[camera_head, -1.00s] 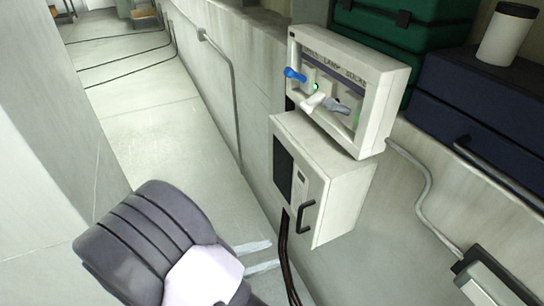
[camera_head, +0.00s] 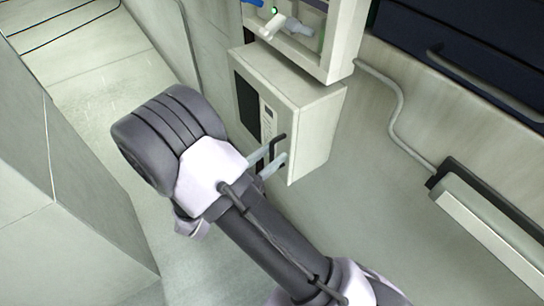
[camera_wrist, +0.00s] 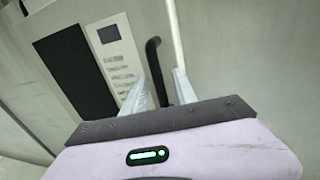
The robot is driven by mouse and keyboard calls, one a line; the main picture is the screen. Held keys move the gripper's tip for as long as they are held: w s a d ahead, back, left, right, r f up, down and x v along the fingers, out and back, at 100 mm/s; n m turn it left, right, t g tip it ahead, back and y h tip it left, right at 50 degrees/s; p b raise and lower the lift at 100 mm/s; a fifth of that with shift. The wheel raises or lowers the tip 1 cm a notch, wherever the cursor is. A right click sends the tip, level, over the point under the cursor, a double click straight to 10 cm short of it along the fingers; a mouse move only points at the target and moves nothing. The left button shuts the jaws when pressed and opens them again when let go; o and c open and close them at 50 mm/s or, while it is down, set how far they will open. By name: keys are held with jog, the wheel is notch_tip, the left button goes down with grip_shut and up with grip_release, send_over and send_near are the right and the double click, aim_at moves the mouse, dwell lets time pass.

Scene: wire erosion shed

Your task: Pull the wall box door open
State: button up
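The wall box (camera_head: 312,112) is a cream box low on the wall in the head view, and its door looks shut. The door (camera_wrist: 72,22) carries a dark panel and a small printed label. Its black bar handle (camera_head: 281,138) is near the door's right edge, partly hidden by my fingers; it also shows in the wrist view (camera_wrist: 153,62). My gripper (camera_head: 274,156) is at the handle. In the wrist view my gripper (camera_wrist: 158,88) is open, with one pale finger on each side of the handle and gaps visible.
A control panel (camera_head: 343,40) with coloured switches is mounted just above the box. A grey conduit (camera_head: 395,110) runs down the wall on the right to a pale fixture (camera_head: 490,230). A blue case (camera_head: 440,55) stands upper right. A pale block (camera_head: 70,200) is at left.

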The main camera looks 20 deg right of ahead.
jog(key=shift+d, duration=0.15)
grip_shut()
dwell(1.4)
